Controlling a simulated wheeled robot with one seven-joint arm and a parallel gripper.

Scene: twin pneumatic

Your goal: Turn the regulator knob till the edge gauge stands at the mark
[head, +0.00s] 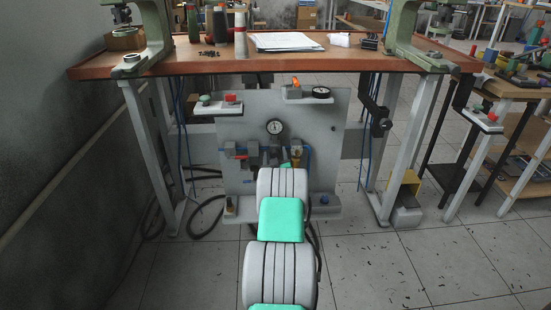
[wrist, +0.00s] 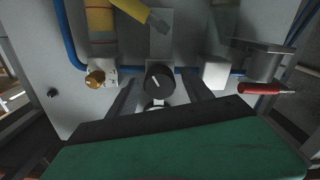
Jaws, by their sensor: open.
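The regulator knob (wrist: 159,77) is black and round with a white line on its face. In the wrist view it sits on the grey panel, between and just beyond the tips of my open gripper (wrist: 160,90). I cannot tell if the fingers touch it. In the head view my own arm hides the knob and gripper. A round gauge (head: 321,91) with a black rim sits at the panel's top edge, under the table front; it looks like the edge gauge. Its needle and mark are too small to read. Another white-faced gauge (head: 275,127) stands lower on the panel.
In the wrist view a brass fitting (wrist: 95,78) lies left of the knob, a white block (wrist: 215,72) and a red lever (wrist: 262,88) right. A blue hose (wrist: 68,38) runs along the panel. The table (head: 225,65) overhangs the panel, with legs on both sides.

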